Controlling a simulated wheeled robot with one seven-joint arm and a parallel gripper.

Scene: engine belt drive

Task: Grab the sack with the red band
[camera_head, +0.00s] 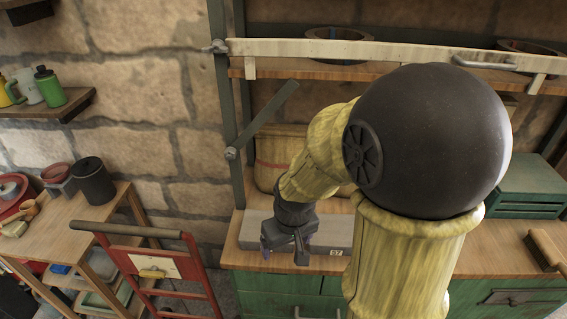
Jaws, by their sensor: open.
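A tan, woven-looking sack (274,149) with a thin red band around it stands at the back of the wooden counter, under the shelf. My arm covers much of its middle and right side. My gripper (285,252) points down in front of the sack and lower in the picture, apart from it. It is open, with nothing seen between its fingers.
A grey slab (330,231) with a small number label lies on the counter (490,255), behind my gripper. A green metal box (527,187) and a brush (544,249) are at right. A hinged bar frame and shelf (380,72) overhang the sack. A red hand truck (165,266) stands at left.

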